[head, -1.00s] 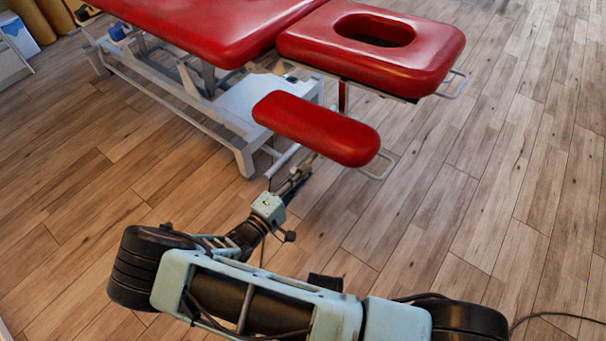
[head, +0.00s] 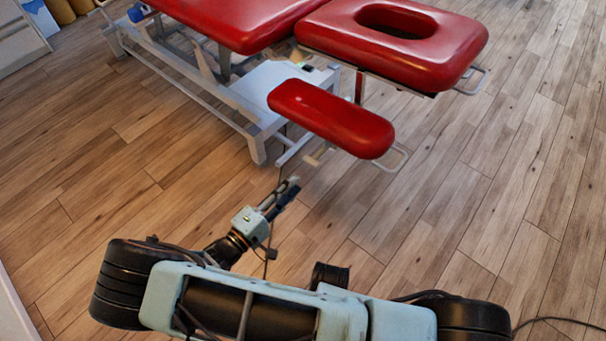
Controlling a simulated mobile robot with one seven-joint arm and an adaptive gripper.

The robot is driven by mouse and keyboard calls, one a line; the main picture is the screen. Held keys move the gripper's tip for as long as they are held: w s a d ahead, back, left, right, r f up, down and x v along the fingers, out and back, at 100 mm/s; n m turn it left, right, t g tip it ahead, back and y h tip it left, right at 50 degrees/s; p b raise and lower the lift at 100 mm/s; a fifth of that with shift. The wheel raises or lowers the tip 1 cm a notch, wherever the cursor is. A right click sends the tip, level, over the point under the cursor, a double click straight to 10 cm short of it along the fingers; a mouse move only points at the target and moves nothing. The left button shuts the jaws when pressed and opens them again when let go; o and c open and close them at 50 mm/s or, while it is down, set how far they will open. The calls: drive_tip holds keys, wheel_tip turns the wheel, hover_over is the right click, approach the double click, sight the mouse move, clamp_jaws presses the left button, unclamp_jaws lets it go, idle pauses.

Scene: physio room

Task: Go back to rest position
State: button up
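My gripper (head: 288,188) is near the middle of the head view, at the end of my pale green and black arm, and points up and to the right. It is above the wooden floor, short of the red armrest pad (head: 330,118) of the treatment table, with a gap between them in the picture. Its fingers look close together and small, so I cannot tell whether they are open or shut. I see nothing held in it.
The red treatment table (head: 225,20) with its white metal frame (head: 205,88) fills the upper part. A headrest with an oval hole (head: 450,50) is at upper right. A cable (head: 560,315) lies at lower right. Wooden floor (head: 500,200) is clear at right and left.

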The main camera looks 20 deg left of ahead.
drive_tip(key=shift+v, duration=0.95)
